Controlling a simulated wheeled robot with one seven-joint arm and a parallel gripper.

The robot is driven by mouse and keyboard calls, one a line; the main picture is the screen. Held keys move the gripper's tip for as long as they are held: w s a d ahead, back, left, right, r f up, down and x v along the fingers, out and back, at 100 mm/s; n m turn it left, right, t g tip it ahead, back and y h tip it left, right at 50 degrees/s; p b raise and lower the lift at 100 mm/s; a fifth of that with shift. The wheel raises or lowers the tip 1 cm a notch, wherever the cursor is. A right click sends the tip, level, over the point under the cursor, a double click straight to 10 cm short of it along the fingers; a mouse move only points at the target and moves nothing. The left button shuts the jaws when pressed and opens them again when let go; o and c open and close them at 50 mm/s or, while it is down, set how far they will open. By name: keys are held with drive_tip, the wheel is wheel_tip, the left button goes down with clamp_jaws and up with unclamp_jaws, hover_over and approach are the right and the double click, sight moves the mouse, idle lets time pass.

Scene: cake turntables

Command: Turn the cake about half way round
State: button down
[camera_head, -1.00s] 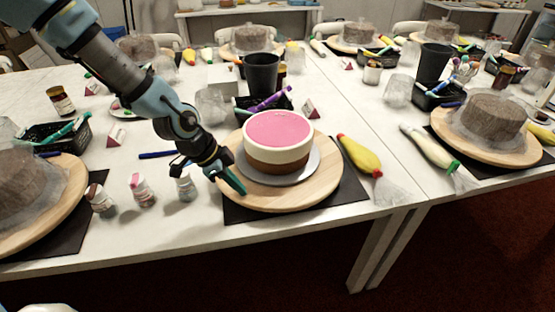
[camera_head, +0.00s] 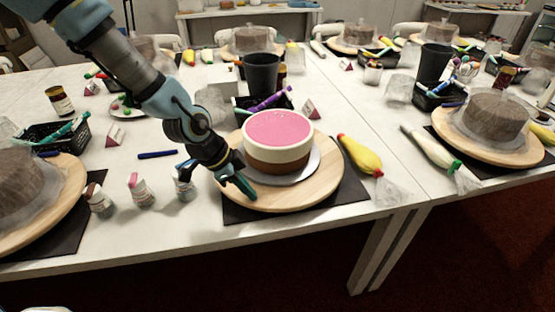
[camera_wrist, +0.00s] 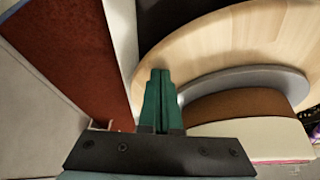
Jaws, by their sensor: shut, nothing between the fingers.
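The cake (camera_head: 277,152) has a pink top, a white upper side and a brown lower band. It sits on a grey round board (camera_head: 310,168) on a wooden turntable (camera_head: 290,198), which stands on a black mat (camera_head: 350,196). In the wrist view the cake's side (camera_wrist: 245,107), the grey board (camera_wrist: 215,84) and the wooden turntable (camera_wrist: 215,45) show at the right. My gripper (camera_head: 249,193) is shut and empty, its tips low at the turntable's left front part. In the wrist view the green fingers (camera_wrist: 160,85) lie together over the wood's edge, apart from the cake. Whether they touch the wood is unclear.
Small jars (camera_head: 142,192) stand left of the turntable. A yellow piping bag (camera_head: 360,154) lies to its right. A black cup (camera_head: 262,74) and a basket of pens stand behind. The table's front edge is close.

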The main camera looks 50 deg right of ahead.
drive_tip(key=shift+r+p, duration=1.2)
drive_tip(key=shift+r, duration=0.2)
drive_tip(key=shift+r, duration=0.1)
wheel_tip(320, 180, up, 6)
drive_tip(key=p, duration=0.5)
